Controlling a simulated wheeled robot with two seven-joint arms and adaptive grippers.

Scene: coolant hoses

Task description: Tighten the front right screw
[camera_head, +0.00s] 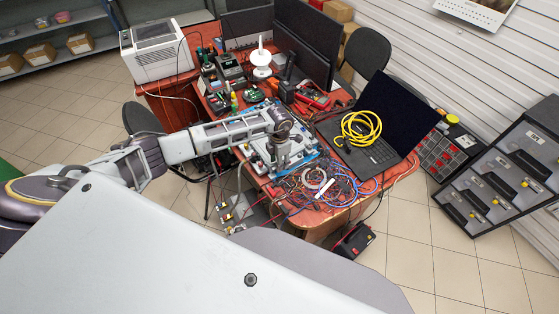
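My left arm comes in from the left and ends over a pale plate (258,160) with blue hoses or edges, on the red-brown table. My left gripper (283,160) points down at this plate. Its fingers are small and dark in the view, so I cannot tell whether they are open or shut, or whether they touch anything. The front right screw is not distinguishable; it is too small or hidden by the gripper. My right gripper is not in view.
Tangled red and blue cables (335,188) lie right of the plate. A yellow cable coil (358,128) lies on an open laptop (375,155). Monitors (305,45), a white spool stand (261,62) and a white printer (158,50) stand behind. A black box (354,240) sits below the table's front edge.

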